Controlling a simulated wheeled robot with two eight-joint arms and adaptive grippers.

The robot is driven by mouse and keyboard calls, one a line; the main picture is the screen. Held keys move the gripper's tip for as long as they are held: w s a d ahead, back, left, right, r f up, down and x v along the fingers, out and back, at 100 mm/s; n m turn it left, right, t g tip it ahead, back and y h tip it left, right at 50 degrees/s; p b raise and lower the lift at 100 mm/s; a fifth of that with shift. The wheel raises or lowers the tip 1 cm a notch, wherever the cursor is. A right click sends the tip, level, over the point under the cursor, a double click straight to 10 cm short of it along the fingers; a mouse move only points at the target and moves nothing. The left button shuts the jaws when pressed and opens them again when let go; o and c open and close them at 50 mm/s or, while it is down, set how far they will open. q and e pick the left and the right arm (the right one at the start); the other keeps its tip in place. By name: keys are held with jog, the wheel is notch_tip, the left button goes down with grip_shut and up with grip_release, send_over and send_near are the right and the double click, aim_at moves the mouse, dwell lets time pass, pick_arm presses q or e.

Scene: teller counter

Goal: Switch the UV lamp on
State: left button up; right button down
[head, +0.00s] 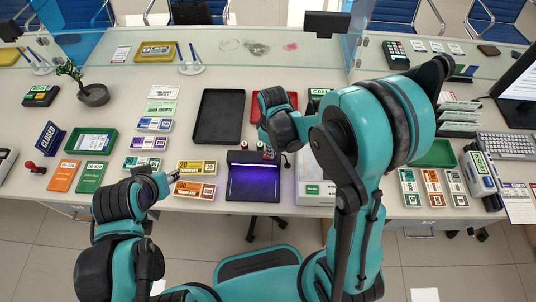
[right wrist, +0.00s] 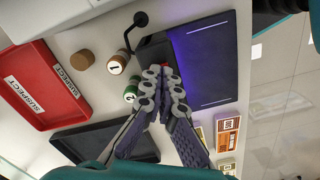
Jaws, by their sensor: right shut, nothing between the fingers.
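The UV lamp (head: 252,180) is a dark unit near the counter's front edge, glowing violet under its hood; its dark pad with violet light also shows in the right wrist view (right wrist: 205,62). My right gripper (head: 270,152) is at the lamp's back right corner. In the right wrist view its fingers (right wrist: 161,74) are shut, with the tips at the lamp's dark housing and a bit of red just behind them. The switch is mostly hidden by the fingertips. My left gripper (head: 174,175) is beside the banknote bundles, left of the lamp; its finger opening is unclear.
A black tray (head: 220,116) and a red SUSPECT tray (right wrist: 38,85) stand behind the lamp. Small numbered cylinders (right wrist: 118,63) and a black stalk (right wrist: 139,20) are close to my right gripper. Banknote bundles (head: 195,190) lie left of the lamp.

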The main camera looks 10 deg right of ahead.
jog(key=shift+r+p, duration=2.4)
jog(key=shift+r, duration=1.05)
jog(key=s+d+r+m+t+b, duration=0.4)
jog(key=s+r+m+t+b, duration=0.3)
jog(key=s, duration=0.3)
jog(key=shift+s+d+m, duration=0.15)
jog(key=shift+d+m, duration=0.2)
jog(key=shift+m, duration=0.55)
